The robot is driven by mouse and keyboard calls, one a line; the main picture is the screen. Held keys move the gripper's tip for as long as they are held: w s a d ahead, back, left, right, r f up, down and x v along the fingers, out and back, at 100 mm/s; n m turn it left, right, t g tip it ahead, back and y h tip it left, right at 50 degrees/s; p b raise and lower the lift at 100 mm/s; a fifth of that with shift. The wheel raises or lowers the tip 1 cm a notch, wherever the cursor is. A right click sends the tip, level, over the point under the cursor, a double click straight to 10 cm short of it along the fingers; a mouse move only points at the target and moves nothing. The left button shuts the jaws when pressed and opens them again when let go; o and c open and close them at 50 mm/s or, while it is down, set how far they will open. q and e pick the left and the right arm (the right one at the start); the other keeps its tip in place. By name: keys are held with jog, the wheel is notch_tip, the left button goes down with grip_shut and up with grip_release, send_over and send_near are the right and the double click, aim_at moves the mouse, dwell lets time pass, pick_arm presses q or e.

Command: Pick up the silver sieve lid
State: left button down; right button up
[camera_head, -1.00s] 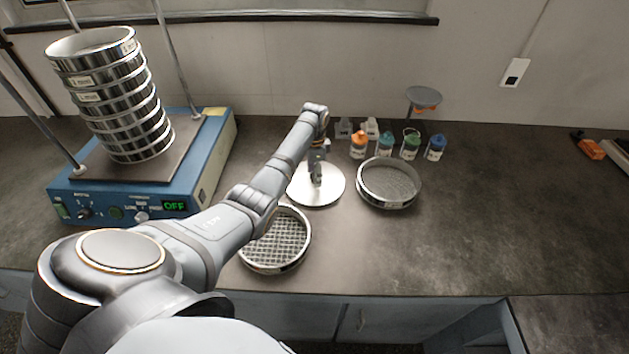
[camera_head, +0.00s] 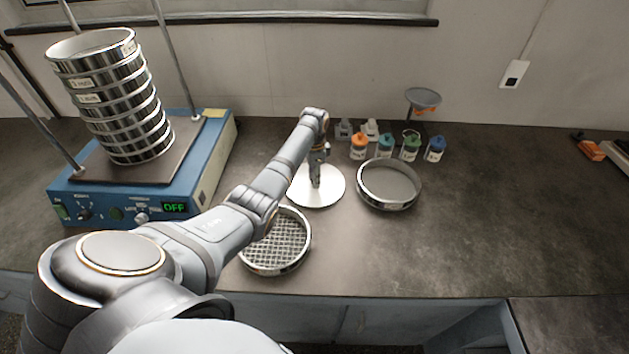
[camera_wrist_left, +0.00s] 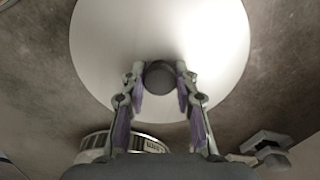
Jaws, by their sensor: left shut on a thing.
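The silver sieve lid (camera_head: 331,190) is a flat, bright disc lying on the dark bench in the head view. It fills the upper middle of the left wrist view (camera_wrist_left: 110,45), with a dark round knob (camera_wrist_left: 159,77) at its centre. My left gripper (camera_head: 316,184) points down over the middle of the lid. In the wrist view its two fingers (camera_wrist_left: 159,84) stand on either side of the knob and are shut on it. The lid looks level and at bench height. My right gripper is not in view.
A coarse mesh sieve (camera_head: 275,243) lies in front of the lid, and a fine sieve (camera_head: 389,184) lies to its right. Several small bottles (camera_head: 410,146) stand behind. The shaker (camera_head: 150,185) with a sieve stack (camera_head: 112,95) is at left.

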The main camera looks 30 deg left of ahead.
pick_arm(q)
jog(key=shift+r, duration=0.45)
jog(key=shift+w+r+b, duration=0.1)
jog(key=shift+r+b, duration=0.25)
jog(key=shift+r, duration=0.45)
jog(key=s+a+r+p, duration=0.3)
jog(key=s+r, duration=0.7)
jog(key=s, duration=0.3)
jog(key=shift+s+r, duration=0.2)
jog(key=shift+s, duration=0.2)
